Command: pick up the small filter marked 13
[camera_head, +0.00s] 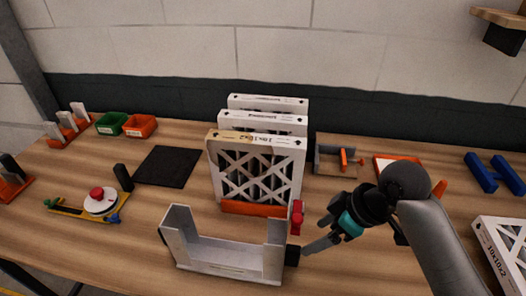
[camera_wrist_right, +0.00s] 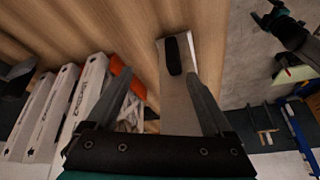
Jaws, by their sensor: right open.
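Three white-framed filters stand upright in a row mid-table in the head view: a front one (camera_head: 255,175), a middle one (camera_head: 262,123) and a back one (camera_head: 268,104). Another white filter (camera_head: 504,245), with print like 10x10x2, lies at the right edge. I cannot read a 13 on any of them. My right gripper (camera_head: 315,233) is open and empty beside the grey metal holder (camera_head: 225,262). In the right wrist view the holder's wall, with a black knob, shows between and beyond the open fingers (camera_wrist_right: 150,75). What looks like my left gripper (camera_wrist_right: 283,28) is small at that view's upper right.
An orange base (camera_head: 252,208) and a red clamp (camera_head: 297,215) are at the front filter's foot. A black mat (camera_head: 168,165), green bin (camera_head: 111,123) and orange bin (camera_head: 140,125) are to the left. A blue stand (camera_head: 496,174) is at right.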

